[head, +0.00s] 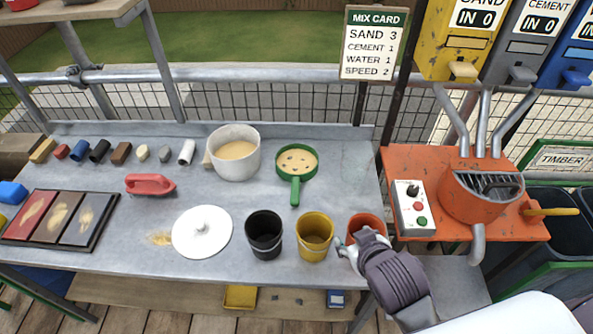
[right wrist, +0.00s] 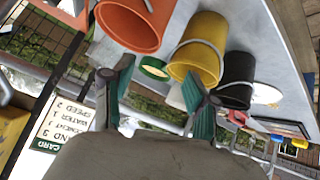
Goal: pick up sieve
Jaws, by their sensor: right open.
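The green sieve (head: 281,174) lies on the grey workbench behind the buckets, its handle pointing to the front edge. It holds sand with several dark lumps. In the right wrist view a green-rimmed round thing, which looks like the sieve (right wrist: 153,68), shows partly behind the yellow bucket. My right gripper (head: 352,246) is at the orange bucket by the bench's front right corner, apart from the sieve. In the right wrist view the fingers of my right gripper (right wrist: 156,78) are spread with nothing between them. My left gripper is out of view.
Black (head: 264,236), yellow (head: 314,237) and orange (head: 366,222) buckets stand between the front edge and the sieve. A white tub of sand (head: 234,131) stands left of the sieve. An orange mixer (head: 482,198) is at the right. Bench right of the sieve is clear.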

